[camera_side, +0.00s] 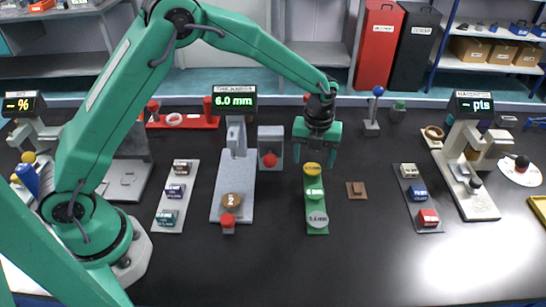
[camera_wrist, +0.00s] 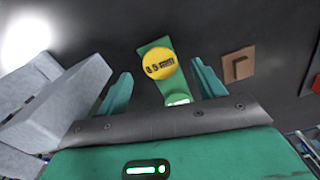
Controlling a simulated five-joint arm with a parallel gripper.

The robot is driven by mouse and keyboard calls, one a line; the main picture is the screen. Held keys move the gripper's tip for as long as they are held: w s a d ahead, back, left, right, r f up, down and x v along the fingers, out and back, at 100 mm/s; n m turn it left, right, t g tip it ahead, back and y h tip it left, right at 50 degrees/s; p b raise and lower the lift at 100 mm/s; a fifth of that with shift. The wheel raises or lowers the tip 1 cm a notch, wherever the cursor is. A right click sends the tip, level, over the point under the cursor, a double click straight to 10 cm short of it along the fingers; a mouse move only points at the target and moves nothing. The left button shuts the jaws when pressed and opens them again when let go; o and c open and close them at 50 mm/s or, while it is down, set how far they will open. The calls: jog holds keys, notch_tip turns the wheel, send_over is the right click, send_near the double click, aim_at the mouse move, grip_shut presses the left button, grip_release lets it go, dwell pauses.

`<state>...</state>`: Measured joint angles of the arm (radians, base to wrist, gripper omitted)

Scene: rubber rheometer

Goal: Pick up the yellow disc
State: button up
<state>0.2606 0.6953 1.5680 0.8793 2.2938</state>
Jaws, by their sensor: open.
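The yellow disc (camera_side: 313,169) lies at the far end of a green strip (camera_side: 316,206), nearest my arm's end in the side view. In the wrist view the yellow disc (camera_wrist: 160,64) shows black lettering and lies on the green strip (camera_wrist: 147,46), between the lines of my two fingers. My gripper (camera_side: 317,158) is open above the far end of the strip. In the wrist view my gripper (camera_wrist: 160,88) has its fingers apart, one on each side of the strip, with nothing between them held. The height gap to the disc is hard to tell.
A green-white disc (camera_side: 314,192) and a grey disc (camera_side: 317,219) share the strip. A thickness gauge (camera_side: 236,140) and grey block (camera_side: 271,145) stand to the left. A small brown plate (camera_side: 356,189) lies to the right. Bare black table surrounds the strip.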

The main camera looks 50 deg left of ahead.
aim_at(312, 169)
jog(key=shift+f, duration=0.95)
jog(key=shift+f, duration=0.2)
dwell(0.4)
jog(key=c, duration=1.1)
